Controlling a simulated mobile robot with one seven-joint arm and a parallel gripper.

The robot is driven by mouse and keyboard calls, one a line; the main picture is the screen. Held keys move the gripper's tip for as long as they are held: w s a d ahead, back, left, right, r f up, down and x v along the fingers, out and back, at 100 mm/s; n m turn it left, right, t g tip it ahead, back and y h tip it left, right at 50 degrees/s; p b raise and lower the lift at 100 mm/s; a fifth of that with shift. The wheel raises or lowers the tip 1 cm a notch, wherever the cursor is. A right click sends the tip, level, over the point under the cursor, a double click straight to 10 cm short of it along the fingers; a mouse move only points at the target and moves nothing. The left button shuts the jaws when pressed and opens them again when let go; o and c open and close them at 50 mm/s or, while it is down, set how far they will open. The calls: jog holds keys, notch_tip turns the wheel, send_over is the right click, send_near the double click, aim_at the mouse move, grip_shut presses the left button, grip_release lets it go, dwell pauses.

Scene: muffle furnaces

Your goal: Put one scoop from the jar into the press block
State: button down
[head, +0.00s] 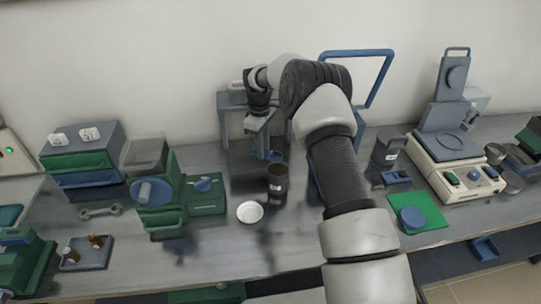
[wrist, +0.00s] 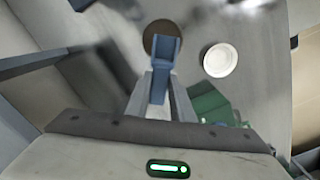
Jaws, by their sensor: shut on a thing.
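My gripper (head: 262,143) is shut on a blue scoop (wrist: 164,50), which points out ahead of the fingers in the wrist view. In the head view the scoop (head: 275,156) shows just behind and above the dark brown jar (head: 278,183). The jar is upright and has a pale label. In the wrist view the scoop's end overlaps the round brown jar (wrist: 152,36); I cannot tell whether it is above the jar or within it. Whether the scoop holds anything is unclear. I cannot tell for sure which thing is the press block.
A white round dish or lid (head: 250,212) lies in front of the jar. Green machines with blue knobs (head: 153,195) stand left. A grey frame (head: 231,99) and a blue frame (head: 388,66) stand behind. A balance-like device (head: 448,150) is right. The front middle bench is clear.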

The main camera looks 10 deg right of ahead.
aim_at(273, 157)
jog(key=shift+w, duration=0.25)
jog(key=shift+d, duration=0.1)
jog(key=shift+s+d+r+t+y+b, duration=0.2)
jog(key=shift+s+d+t+y+b, duration=0.1)
jog(key=shift+t+y+b, duration=0.5)
jog(key=shift+s+d+r+t+y+b, duration=0.15)
jog(key=shift+d+t+y+b, duration=0.25)
jog(key=shift+y+b, duration=0.6)
jog(key=shift+s+d+r+t+y+b, duration=0.2)
jog(key=shift+t+y+b, duration=0.45)
jog(key=shift+b, duration=0.25)
jog(key=shift+s+d+r+t+y+b, duration=0.2)
jog(key=shift+t+y+b, duration=0.35)
jog(key=shift+y+b, duration=0.25)
jog(key=shift+f+b, duration=0.6)
jog(key=shift+f, duration=1.2)
jog(key=shift+s+d+f, duration=0.15)
jog(key=shift+d+f, duration=0.05)
jog(key=shift+f, duration=0.25)
jog(key=shift+s+d+f, duration=0.1)
jog(key=shift+d+f, duration=0.05)
jog(key=shift+f, duration=0.25)
jog(key=shift+a+r+h, duration=0.1)
jog(key=shift+r+h, duration=0.05)
jog(key=shift+h, duration=0.1)
jog(key=shift+g+p, duration=0.3)
jog(key=shift+p, duration=0.35)
jog(key=shift+h+p, duration=0.4)
jog(key=shift+h, duration=0.1)
